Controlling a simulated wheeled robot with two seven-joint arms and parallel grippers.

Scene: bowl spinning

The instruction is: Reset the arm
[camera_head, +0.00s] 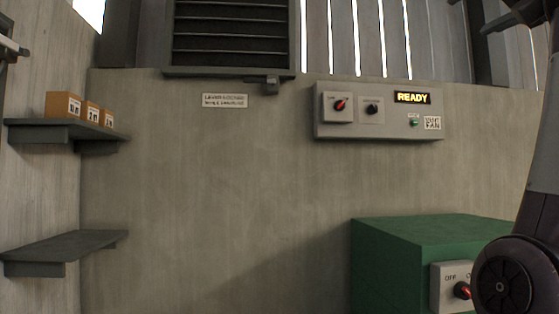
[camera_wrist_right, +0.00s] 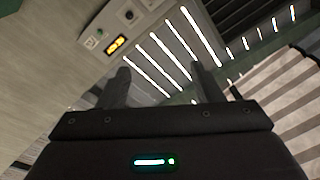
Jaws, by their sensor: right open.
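My right gripper (camera_wrist_right: 161,68) shows in the right wrist view with its two dark fingers spread apart and nothing between them. Beyond the fingers are bright slats and, tilted in the picture, the grey control panel (camera_wrist_right: 132,18). In the head view my right arm (camera_head: 535,215) rises along the right edge, in front of part of the green cabinet (camera_head: 400,255). The right gripper's fingers cannot be made out there. My left gripper does not show.
The wall panel (camera_head: 350,128) has a red-marked knob (camera_head: 340,104), a black knob (camera_head: 372,109) and a lit READY display (camera_head: 412,97). A switch box (camera_head: 450,275) is on the cabinet. Boxes (camera_head: 63,104) sit on the upper left shelf (camera_head: 45,130); the lower shelf (camera_head: 60,247) is empty.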

